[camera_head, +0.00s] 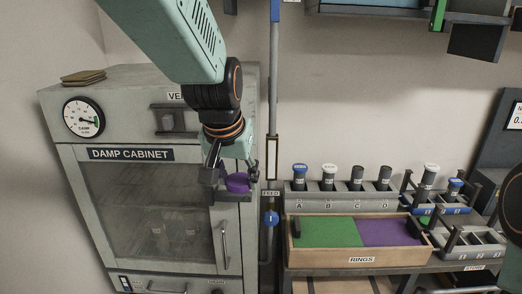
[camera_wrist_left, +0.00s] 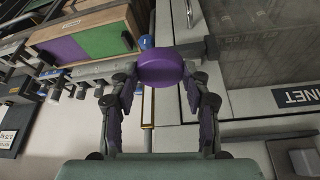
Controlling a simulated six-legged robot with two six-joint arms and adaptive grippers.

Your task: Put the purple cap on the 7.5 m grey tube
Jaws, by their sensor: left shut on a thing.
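The purple cap (camera_head: 237,182) is a short round disc in front of the right side of the damp cabinet. My left gripper (camera_head: 232,172) comes down from above and is shut on it. In the left wrist view the purple cap (camera_wrist_left: 160,67) sits between the fingertips of my left gripper (camera_wrist_left: 160,80). Several tubes stand upright in a grey rack (camera_head: 340,200) marked A to D. Tube A (camera_head: 300,180) has a blue top and tube B (camera_head: 329,182) a white top. Tube C (camera_head: 357,182) and tube D (camera_head: 384,182) look dark. Their length markings are too small to read. My right gripper is out of view.
The damp cabinet (camera_head: 150,200) has a glass door, a gauge (camera_head: 84,118) and a vertical handle (camera_head: 224,245). A rings tray (camera_head: 360,261) with green and purple halves lies below the rack. Another rack with tubes (camera_head: 430,180) stands at right. A vertical pole (camera_head: 274,90) rises beside the cabinet.

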